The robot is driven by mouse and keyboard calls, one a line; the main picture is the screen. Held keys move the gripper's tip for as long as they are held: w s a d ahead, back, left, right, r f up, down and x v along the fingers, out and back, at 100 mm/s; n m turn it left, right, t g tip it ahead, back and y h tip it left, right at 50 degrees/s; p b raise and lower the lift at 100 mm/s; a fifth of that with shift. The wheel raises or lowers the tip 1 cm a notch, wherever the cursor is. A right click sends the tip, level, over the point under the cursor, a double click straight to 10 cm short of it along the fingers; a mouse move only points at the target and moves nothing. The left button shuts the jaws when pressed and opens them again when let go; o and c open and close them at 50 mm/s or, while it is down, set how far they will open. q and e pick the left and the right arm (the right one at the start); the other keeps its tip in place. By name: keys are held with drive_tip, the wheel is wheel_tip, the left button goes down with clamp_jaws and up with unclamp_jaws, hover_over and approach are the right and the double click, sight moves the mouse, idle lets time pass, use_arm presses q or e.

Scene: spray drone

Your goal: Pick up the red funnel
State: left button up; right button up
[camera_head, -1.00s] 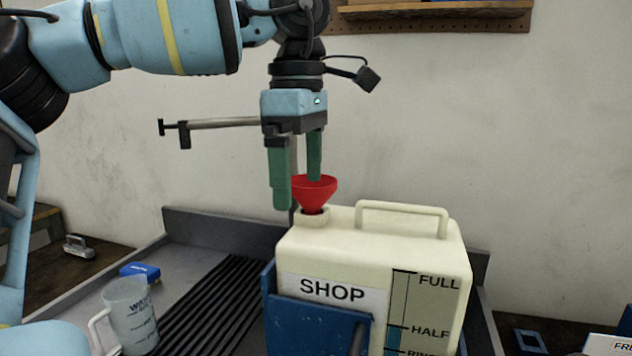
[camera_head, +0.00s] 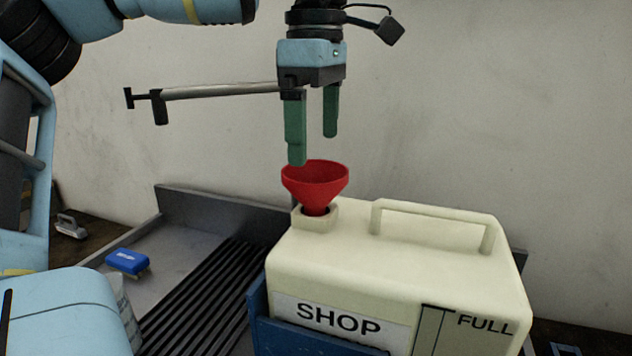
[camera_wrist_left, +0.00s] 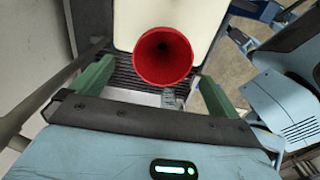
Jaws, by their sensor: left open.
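The red funnel (camera_head: 315,181) sits upright in the neck of a cream jug (camera_head: 400,265) marked SHOP and FULL. My left gripper (camera_head: 314,148) hangs fingers-down just above the funnel, its green fingers apart and empty. One fingertip overlaps the far-left part of the funnel's rim in the head view; I cannot tell whether it touches. In the left wrist view the funnel (camera_wrist_left: 163,57) shows its open mouth, beyond and between the two fingers (camera_wrist_left: 152,85). My right gripper is not in view.
The jug stands in a blue holder (camera_head: 262,325) at a grey tray (camera_head: 225,205) with black ribs. A blue brush-like block (camera_head: 128,262) lies left on the tray. A clear jug (camera_head: 122,305) is mostly hidden by my arm. A wall stands behind.

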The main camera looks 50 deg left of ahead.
sight(315, 170)
use_arm(q)
drive_tip(key=shift+f, duration=1.3)
drive_tip(key=shift+s+d+f, duration=0.1)
drive_tip(key=shift+s+f, duration=0.05)
drive_tip(key=shift+f, duration=2.45)
